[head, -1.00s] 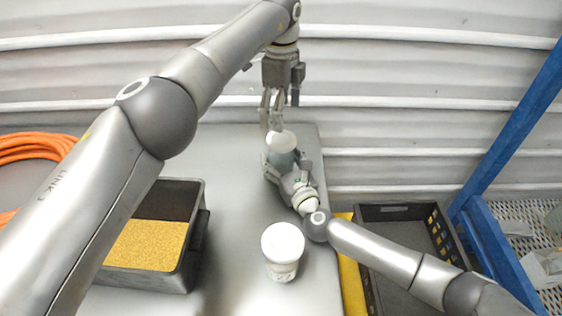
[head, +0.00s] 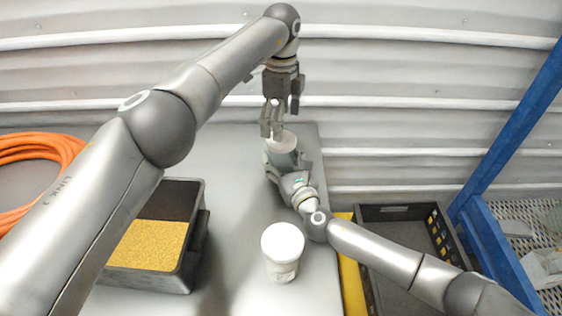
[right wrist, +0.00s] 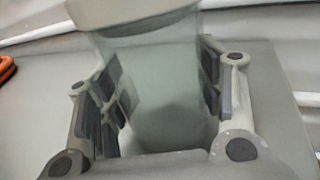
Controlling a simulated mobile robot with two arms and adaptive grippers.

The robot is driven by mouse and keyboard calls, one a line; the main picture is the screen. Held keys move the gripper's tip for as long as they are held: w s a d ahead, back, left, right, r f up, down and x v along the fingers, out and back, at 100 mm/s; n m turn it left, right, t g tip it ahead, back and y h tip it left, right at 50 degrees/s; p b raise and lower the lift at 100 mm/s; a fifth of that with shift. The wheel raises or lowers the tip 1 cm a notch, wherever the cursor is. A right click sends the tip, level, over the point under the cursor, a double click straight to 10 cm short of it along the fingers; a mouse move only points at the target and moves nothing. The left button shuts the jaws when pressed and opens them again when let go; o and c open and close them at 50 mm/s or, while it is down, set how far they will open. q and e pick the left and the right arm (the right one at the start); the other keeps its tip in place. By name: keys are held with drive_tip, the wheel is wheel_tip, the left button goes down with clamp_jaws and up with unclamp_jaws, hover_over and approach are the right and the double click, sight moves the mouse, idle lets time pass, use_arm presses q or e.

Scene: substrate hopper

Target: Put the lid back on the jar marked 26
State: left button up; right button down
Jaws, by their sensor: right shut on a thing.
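A greenish translucent jar (head: 284,159) stands at the back right of the grey table. My right gripper (head: 279,166) is shut around it. In the right wrist view the jar (right wrist: 160,95) sits between both finger pads. A white lid (head: 282,141) covers its top; it also shows along the upper edge of the right wrist view (right wrist: 125,10). My left gripper (head: 270,131) points down, its fingertips at the lid's left edge. I cannot tell whether they touch it or how wide they are. No number is readable on this jar.
A white-lidded jar (head: 283,252) with an unreadable label stands nearer on the table (head: 240,215). A black bin (head: 190,270) of yellow grain is left of it. An orange cable (head: 65,146) lies far left. A dark crate (head: 395,212) and blue frame (head: 500,140) are right.

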sight(281, 159)
use_arm(q)
drive_tip(key=shift+f, duration=2.7)
drive_tip(key=shift+c, duration=0.3)
